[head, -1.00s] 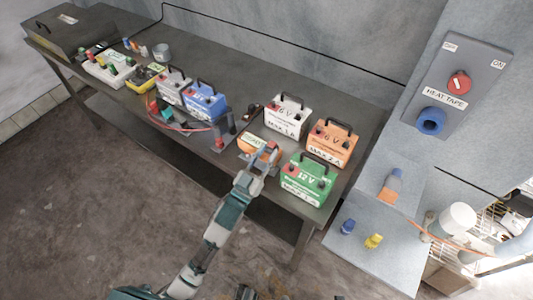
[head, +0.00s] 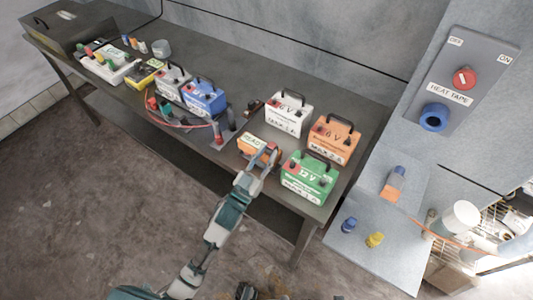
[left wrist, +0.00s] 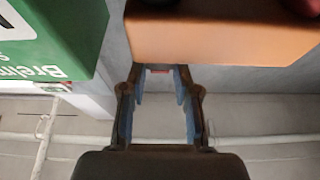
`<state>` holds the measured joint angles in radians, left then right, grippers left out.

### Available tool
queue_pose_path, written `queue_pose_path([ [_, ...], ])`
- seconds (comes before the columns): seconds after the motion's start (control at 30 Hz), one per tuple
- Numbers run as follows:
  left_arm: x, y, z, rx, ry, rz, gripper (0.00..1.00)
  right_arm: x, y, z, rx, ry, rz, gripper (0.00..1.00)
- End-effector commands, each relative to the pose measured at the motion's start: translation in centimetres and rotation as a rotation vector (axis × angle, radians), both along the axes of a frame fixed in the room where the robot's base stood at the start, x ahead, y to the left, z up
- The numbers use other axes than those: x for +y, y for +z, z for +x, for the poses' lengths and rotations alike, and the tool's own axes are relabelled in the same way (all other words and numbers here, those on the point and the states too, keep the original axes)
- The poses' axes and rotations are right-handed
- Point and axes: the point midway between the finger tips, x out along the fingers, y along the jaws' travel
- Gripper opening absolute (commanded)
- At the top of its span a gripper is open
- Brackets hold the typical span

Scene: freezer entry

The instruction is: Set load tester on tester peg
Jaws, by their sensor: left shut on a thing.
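The load tester (head: 253,143), a small orange box with a white label, is at the front edge of the bench, left of the green battery. My left gripper (head: 265,158) is shut on its near side. In the left wrist view an orange face (left wrist: 225,38) fills the top beyond the fingers (left wrist: 160,95); the grip point is partly hidden. I cannot tell whether the tester touches the bench. Two dark upright pegs (head: 231,119) stand to its left, by the blue battery; I cannot tell which is the tester peg.
A green 12 V battery (head: 310,180) stands close to the right of my left gripper. White (head: 288,115) and orange (head: 333,142) 6 V batteries stand behind. The bench front (head: 190,145) has little free room.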

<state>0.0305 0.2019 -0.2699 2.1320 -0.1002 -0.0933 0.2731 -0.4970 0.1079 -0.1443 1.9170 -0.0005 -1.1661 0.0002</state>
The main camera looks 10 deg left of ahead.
Motion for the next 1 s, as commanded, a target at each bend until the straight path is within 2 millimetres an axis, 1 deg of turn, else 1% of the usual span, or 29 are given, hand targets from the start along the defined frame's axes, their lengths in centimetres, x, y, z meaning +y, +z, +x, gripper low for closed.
queue_pose_path([
  [0.3, 0.0, -0.5, 0.0, -0.005, 0.0, -0.001, 0.0, 0.0, -0.5, -0.1, 0.003, 0.0, 0.0, 0.0],
  [0.33, 0.0, -0.5, 0.0, -0.006, 0.0, -0.001, 0.36, 0.0, -0.5, -0.1, 0.003, 0.0, -0.001, 0.0],
  [0.37, 0.0, -0.4, 0.0, -0.006, 0.0, -0.001, 0.43, 0.0, -0.4, -0.1, 0.003, 0.0, -0.001, 0.0],
  [0.4, 0.0, -0.4, 0.0, -0.005, 0.0, -0.001, 0.53, 0.0, -0.4, -0.1, 0.003, 0.0, -0.001, 0.0],
  [0.43, 0.0, -0.5, 0.0, -0.005, 0.0, -0.001, 0.6, 0.0, -0.4, -0.1, 0.003, 0.0, -0.001, 0.0],
  [0.77, 0.0, -0.9, -0.1, 0.004, 0.001, 0.0, 0.6, 0.0, -0.4, -0.1, 0.003, 0.0, -0.001, 0.0],
  [0.87, 0.3, -1.2, -0.8, 0.004, 0.001, 0.0, 0.6, 0.0, -0.4, -0.1, 0.003, 0.0, -0.001, 0.0],
  [1.0, 1.2, -2.3, -3.2, 0.007, 0.001, 0.001, 0.6, 0.0, -0.4, -0.1, 0.003, 0.0, -0.001, 0.0],
])
